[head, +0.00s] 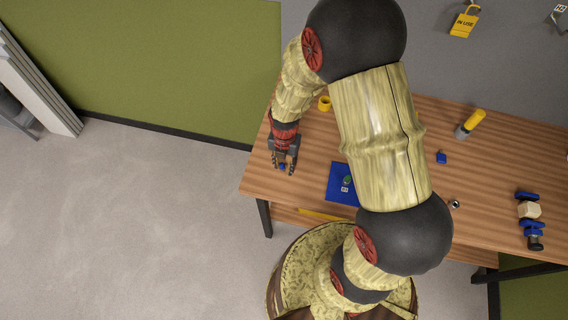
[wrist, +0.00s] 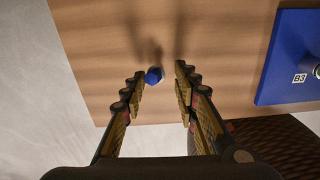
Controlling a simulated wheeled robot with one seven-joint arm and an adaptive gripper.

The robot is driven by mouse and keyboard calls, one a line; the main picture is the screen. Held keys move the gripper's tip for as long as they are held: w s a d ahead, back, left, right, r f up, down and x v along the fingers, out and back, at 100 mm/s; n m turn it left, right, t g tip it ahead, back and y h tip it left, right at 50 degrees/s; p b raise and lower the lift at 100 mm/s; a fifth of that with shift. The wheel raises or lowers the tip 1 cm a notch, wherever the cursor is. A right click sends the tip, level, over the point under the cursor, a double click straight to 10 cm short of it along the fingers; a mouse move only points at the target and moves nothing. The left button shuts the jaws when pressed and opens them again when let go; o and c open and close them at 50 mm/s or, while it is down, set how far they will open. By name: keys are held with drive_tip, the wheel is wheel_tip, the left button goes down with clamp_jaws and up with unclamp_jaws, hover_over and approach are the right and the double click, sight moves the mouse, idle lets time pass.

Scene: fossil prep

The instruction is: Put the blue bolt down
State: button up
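The blue bolt (wrist: 154,75) shows its round blue head between my fingertips in the wrist view. It looks to be on the wooden table near the edge. In the head view the blue bolt (head: 282,166) is a small blue spot at my fingers, near the table's left end. My gripper (wrist: 160,77) is open, pointing down. The left finger is close to the bolt or touching it, which I cannot tell. A clear gap shows between the bolt and the right finger. My gripper (head: 283,169) is partly hidden by its own wrist in the head view.
A blue mat (head: 338,187) marked B3 lies right of my gripper, with a small dark green thing on it. A yellow ring (head: 324,103), a yellow-handled tool (head: 470,124), a small blue object (head: 441,157) and a blue clamp-like thing (head: 533,228) are farther off. Bare wood surrounds the bolt.

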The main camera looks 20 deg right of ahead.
sight(285, 169)
wheel_tip(285, 169, up, 12)
drive_tip(key=p, duration=0.1)
drive_tip(key=shift+r, duration=0.15)
idle(0.4)
drive_tip(key=s+r+m+t+b, duration=0.3)
drive_tip(key=s+r+m+b, duration=0.2)
drive_tip(key=m, duration=0.9)
drive_tip(key=s+r+m+t+b, duration=0.2)
drive_tip(key=s+r+m+b, duration=0.4)
drive_tip(key=m, duration=0.8)
wheel_tip(285, 169, up, 3)
drive_tip(key=s, duration=0.3)
drive_tip(key=shift+t, duration=0.4)
